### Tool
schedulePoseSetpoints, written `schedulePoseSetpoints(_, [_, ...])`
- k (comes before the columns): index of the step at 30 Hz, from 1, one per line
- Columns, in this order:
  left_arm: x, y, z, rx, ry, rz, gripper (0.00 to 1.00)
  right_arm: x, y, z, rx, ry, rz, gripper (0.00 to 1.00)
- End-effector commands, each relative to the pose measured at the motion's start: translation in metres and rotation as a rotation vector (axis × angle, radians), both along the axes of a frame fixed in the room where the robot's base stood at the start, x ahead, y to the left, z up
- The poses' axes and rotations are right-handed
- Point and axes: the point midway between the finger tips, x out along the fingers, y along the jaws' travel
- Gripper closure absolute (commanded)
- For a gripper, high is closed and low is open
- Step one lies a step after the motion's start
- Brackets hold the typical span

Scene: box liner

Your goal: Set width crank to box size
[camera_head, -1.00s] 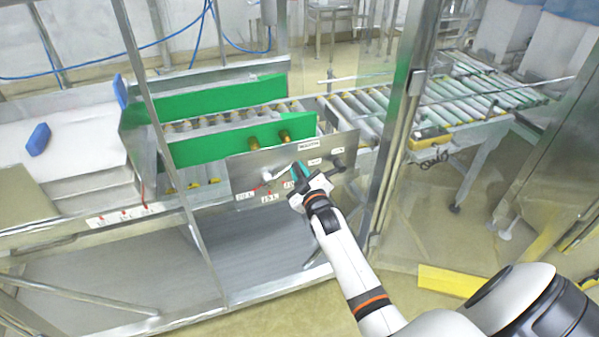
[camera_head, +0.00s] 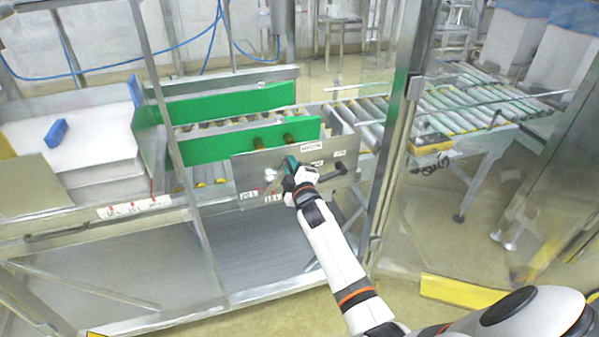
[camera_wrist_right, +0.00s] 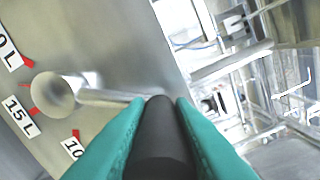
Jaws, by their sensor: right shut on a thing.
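The width crank has a round metal hub (camera_wrist_right: 52,95) and a metal arm (camera_wrist_right: 110,97) ending in a black handle (camera_wrist_right: 158,135). In the right wrist view my right gripper (camera_wrist_right: 160,110) has its teal fingers shut around this handle. The arm runs right from the hub, away from the labels. The crank sits on a metal panel (camera_head: 245,170) with a label at its top that seems to read WIDTH (camera_head: 312,147). Labels with red marks lie around the hub: one ending in "0 L" (camera_wrist_right: 5,48), "15 L" (camera_wrist_right: 19,117) and a partly hidden "10" (camera_wrist_right: 75,149). My left gripper is out of view.
A second crank with a black handle (camera_head: 340,167) is right of my gripper on the panel. Green guide walls (camera_head: 215,148) stand behind it over the rollers. A glass-door post (camera_head: 395,150) rises right of my arm. A blue block (camera_head: 56,132) lies at left.

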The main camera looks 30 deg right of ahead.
Motion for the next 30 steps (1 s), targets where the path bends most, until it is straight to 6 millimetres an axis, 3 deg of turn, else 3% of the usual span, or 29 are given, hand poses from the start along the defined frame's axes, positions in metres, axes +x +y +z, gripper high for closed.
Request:
schedulePoseSetpoints(15, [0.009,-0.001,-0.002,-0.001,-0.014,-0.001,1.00,0.008,0.037,0.011,-0.401,0.095,0.004,1.00])
schedulePoseSetpoints(30, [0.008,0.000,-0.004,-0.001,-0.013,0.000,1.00,0.011,0.048,0.012,-0.525,0.125,0.004,1.00])
